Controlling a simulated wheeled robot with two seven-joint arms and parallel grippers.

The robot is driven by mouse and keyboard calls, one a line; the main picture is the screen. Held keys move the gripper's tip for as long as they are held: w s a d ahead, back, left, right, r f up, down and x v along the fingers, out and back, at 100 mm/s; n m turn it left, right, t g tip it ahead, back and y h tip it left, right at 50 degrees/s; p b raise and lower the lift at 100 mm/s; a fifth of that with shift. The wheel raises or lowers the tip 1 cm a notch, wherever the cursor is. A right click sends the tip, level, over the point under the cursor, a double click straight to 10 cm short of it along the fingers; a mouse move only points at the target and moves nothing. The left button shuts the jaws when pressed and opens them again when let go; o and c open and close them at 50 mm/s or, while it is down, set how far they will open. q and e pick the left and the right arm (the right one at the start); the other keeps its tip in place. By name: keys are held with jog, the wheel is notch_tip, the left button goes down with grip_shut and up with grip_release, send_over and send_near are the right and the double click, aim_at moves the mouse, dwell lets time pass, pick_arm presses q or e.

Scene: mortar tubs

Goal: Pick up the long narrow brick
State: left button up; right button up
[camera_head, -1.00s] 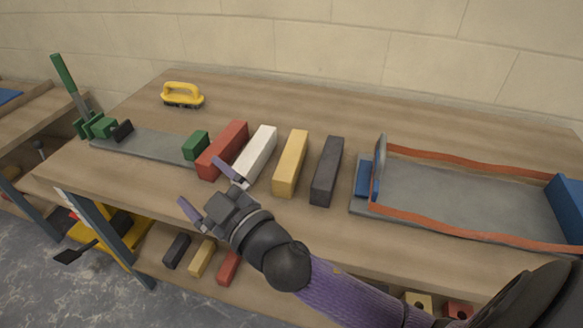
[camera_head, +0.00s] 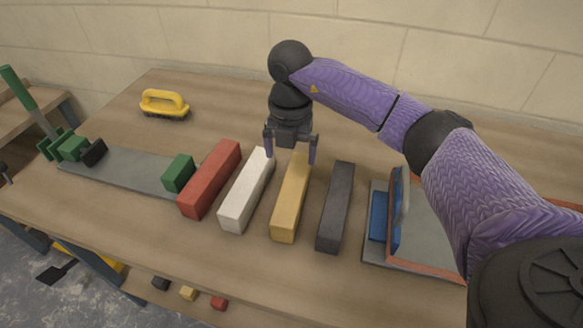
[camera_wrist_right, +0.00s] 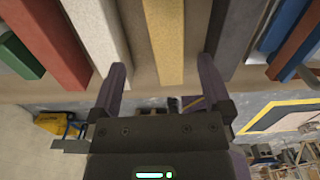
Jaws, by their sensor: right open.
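Several long bricks lie side by side on the bench: a red brick (camera_head: 210,178), a white brick (camera_head: 246,190), a yellow brick (camera_head: 290,205) and a dark grey brick (camera_head: 335,205). The pictures do not settle which one is the long narrow brick. My right gripper (camera_head: 290,157) points down at the far end of the yellow brick. It is open and empty, with one finger on each side of that brick. In the right wrist view the yellow brick (camera_wrist_right: 164,45) runs between the spread fingers (camera_wrist_right: 160,72), apart from both. How high the fingertips are is unclear. My left gripper is not visible.
A small green block (camera_head: 178,172) stands left of the red brick on a grey strip (camera_head: 125,170) with a green-handled tool (camera_head: 70,148). A yellow-handled brush (camera_head: 164,104) lies at the back. A tray with a blue block (camera_head: 378,216) is on the right, partly behind my arm.

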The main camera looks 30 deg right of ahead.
aim_at(293, 186)
jog(key=shift+f, duration=0.35)
jog(key=f, duration=0.1)
jog(key=f+b, duration=0.1)
jog(key=f, duration=0.1)
jog(key=f+b, duration=0.1)
jog(key=shift+s+a+f, duration=0.2)
jog(key=shift+s+f, duration=0.15)
jog(key=shift+s, duration=0.05)
jog(key=f, duration=0.1)
jog(key=f+b, duration=0.1)
jog(key=f, duration=0.1)
jog(key=f+b, duration=0.1)
jog(key=shift+s+f, duration=0.2)
jog(key=shift+s, duration=0.2)
jog(key=shift+w, duration=0.1)
jog(key=c, duration=0.6)
jog(key=shift+r, duration=0.1)
grip_shut()
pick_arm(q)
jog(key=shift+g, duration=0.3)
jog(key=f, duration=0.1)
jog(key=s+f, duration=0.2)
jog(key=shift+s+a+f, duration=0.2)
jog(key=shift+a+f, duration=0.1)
